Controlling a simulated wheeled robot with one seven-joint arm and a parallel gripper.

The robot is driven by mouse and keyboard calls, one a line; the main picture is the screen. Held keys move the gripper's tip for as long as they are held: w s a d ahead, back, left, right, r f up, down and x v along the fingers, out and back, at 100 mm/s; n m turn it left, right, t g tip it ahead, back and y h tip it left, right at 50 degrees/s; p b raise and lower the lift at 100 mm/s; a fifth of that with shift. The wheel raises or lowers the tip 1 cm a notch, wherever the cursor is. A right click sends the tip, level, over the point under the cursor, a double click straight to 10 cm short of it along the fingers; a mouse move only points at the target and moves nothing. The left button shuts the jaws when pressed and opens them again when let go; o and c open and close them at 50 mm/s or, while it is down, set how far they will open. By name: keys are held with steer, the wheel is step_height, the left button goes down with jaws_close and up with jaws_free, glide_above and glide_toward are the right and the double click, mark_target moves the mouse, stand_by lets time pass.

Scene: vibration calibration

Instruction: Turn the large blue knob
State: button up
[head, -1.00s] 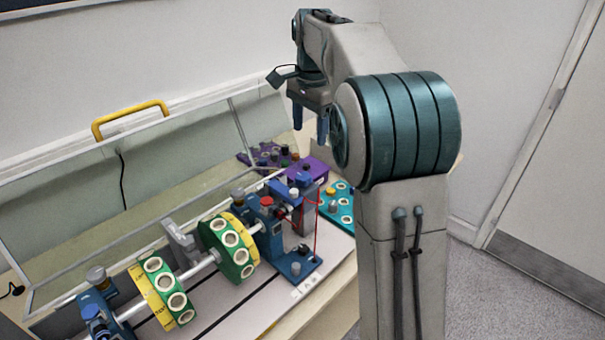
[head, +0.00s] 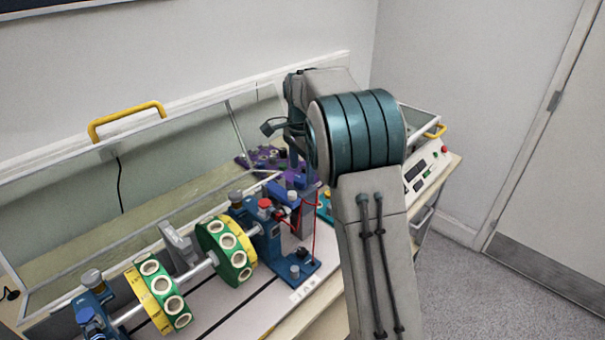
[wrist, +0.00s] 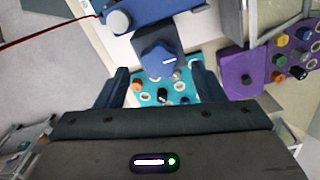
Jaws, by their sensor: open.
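The large blue knob (wrist: 160,60), with a short white line on its top, shows in the wrist view just beyond and between my fingers. In the head view I cannot clearly make it out near my gripper. My gripper (wrist: 160,74) is open and empty, with one dark blue finger on each side of the knob's near part. In the head view my gripper (head: 298,163) points down over the back right end of the bench rig. Whether the fingers are level with the knob I cannot tell.
A teal board (wrist: 182,88) with small knobs lies below the gripper, and a purple board (wrist: 239,70) with coloured knobs is to the right. The rotor rig with green and yellow discs (head: 225,250) fills the bench front. A white control box (head: 427,170) stands right of my arm.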

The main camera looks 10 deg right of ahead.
steer(key=shift+f, duration=1.3)
steer(key=c, duration=1)
steer(key=shift+o, duration=0.2)
steer(key=shift+r, duration=0.1)
steer(key=n+p, duration=0.1)
steer(key=n, duration=0.4)
steer(key=shift+w+n, duration=0.1)
steer(key=shift+n, duration=0.2)
steer(key=n, duration=0.5)
steer(key=shift+n, duration=0.4)
steer(key=shift+a+r+n, duration=0.1)
steer(key=shift+n, duration=0.2)
